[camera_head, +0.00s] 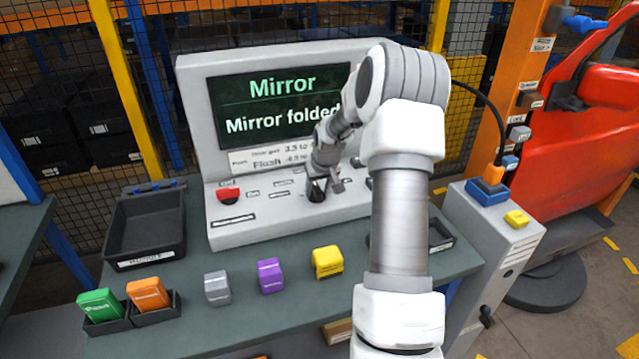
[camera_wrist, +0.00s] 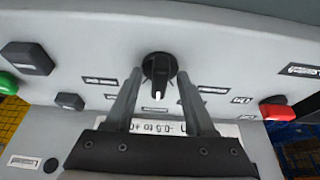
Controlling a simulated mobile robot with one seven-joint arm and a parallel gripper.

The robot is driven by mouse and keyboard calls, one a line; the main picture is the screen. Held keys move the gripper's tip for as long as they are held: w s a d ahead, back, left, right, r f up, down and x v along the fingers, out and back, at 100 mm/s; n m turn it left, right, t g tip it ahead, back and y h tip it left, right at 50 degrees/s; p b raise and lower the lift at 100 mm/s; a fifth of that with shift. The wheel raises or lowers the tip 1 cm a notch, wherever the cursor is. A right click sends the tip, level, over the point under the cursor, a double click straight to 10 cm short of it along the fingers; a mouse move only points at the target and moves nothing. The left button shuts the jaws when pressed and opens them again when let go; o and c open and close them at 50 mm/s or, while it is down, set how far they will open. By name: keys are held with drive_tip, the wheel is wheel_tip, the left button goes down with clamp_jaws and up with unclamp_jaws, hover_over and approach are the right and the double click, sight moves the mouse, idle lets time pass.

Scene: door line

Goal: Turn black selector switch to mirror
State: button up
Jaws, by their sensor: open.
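The black selector switch (camera_wrist: 158,67) is a round knob with a white pointer mark on the sloped front of the grey console (camera_head: 235,235). In the wrist view its pointer is toward the bottom of the picture. My gripper (camera_wrist: 159,76) is open, with one finger on each side of the knob; I cannot tell whether either touches it. In the head view my gripper (camera_head: 325,187) is over the switch and hides part of it. The console screen (camera_head: 280,103) reads "Mirror" and "Mirror folded". The small labels around the switch are unreadable.
A red button (camera_head: 228,196) is left of the switch; it is at right in the wrist view (camera_wrist: 277,110). Black buttons (camera_wrist: 27,57) and a green one (camera_wrist: 6,84) are on the other side. Colored blocks and a black tray (camera_head: 147,230) are on the bench.

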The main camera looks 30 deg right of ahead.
drive_tip(key=v, duration=1.7)
drive_tip(key=shift+r+p, duration=0.15)
drive_tip(key=shift+p, duration=0.25)
